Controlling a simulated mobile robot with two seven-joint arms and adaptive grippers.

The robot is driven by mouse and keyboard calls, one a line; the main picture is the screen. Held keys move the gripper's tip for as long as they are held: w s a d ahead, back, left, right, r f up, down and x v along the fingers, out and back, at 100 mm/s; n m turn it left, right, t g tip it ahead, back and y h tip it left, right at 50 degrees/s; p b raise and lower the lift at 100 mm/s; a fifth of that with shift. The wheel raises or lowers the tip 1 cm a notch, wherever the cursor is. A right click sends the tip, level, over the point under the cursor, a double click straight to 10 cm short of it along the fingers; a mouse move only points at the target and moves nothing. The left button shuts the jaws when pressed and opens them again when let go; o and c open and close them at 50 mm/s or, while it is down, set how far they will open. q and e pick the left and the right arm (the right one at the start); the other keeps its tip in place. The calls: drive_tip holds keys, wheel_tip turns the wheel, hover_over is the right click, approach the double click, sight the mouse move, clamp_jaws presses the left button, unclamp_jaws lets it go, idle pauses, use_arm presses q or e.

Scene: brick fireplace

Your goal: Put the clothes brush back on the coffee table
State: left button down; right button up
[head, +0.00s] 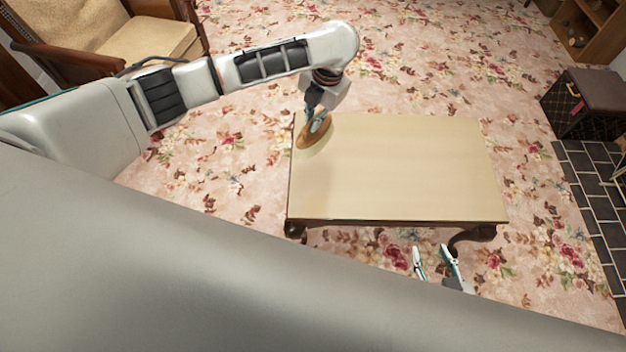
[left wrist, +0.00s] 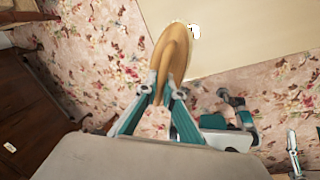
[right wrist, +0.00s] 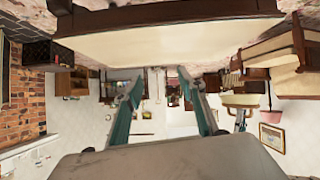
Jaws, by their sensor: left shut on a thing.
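The clothes brush (head: 314,130) is an oval wooden brush. My left gripper (head: 318,112) is shut on it at the far left corner of the coffee table (head: 410,165). The brush (left wrist: 172,58) also shows between the fingers of my left gripper (left wrist: 163,92) in the left wrist view. I cannot tell whether the brush touches the tabletop. The table is pale-topped with dark legs, and its top looks bare otherwise. My right gripper (head: 434,254) is open and empty, low beside the table's near edge. Its spread fingers (right wrist: 165,85) also show in the right wrist view.
An armchair (head: 140,40) stands at the back left. A dark box-like stool (head: 588,100) and dark hearth tiles (head: 590,190) lie to the right. Flowered carpet (head: 420,60) surrounds the table, with free floor behind it.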

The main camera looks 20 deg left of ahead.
sight(311, 134)
use_arm(q)
drive_tip(key=s+f+m, duration=0.1)
drive_tip(key=f+m, duration=0.1)
drive_tip(key=shift+s+d+f+t, duration=0.15)
drive_tip(key=shift+s+f+t, duration=0.2)
drive_tip(key=shift+s+t, duration=0.05)
drive_tip(key=d+b+x, duration=0.1)
drive_tip(key=b+x, duration=0.1)
drive_tip(key=x, duration=0.4)
drive_tip(key=s+d+b+x, duration=0.1)
drive_tip(key=b+x, duration=0.1)
drive_tip(key=x, duration=0.4)
drive_tip(key=s+d+f+b+x, duration=0.1)
drive_tip(key=d+b+x, duration=0.1)
drive_tip(key=x, duration=0.5)
drive_tip(key=shift+f, duration=0.25)
drive_tip(key=shift+r, duration=0.1)
drive_tip(key=c, duration=2.2)
unclamp_jaws()
use_arm(e)
wheel_tip(311, 134, down, 7)
drive_tip(key=d, duration=0.1)
drive_tip(key=shift+s+r, duration=0.2)
drive_tip(key=shift+s, duration=0.2)
drive_tip(key=shift+s, duration=0.1)
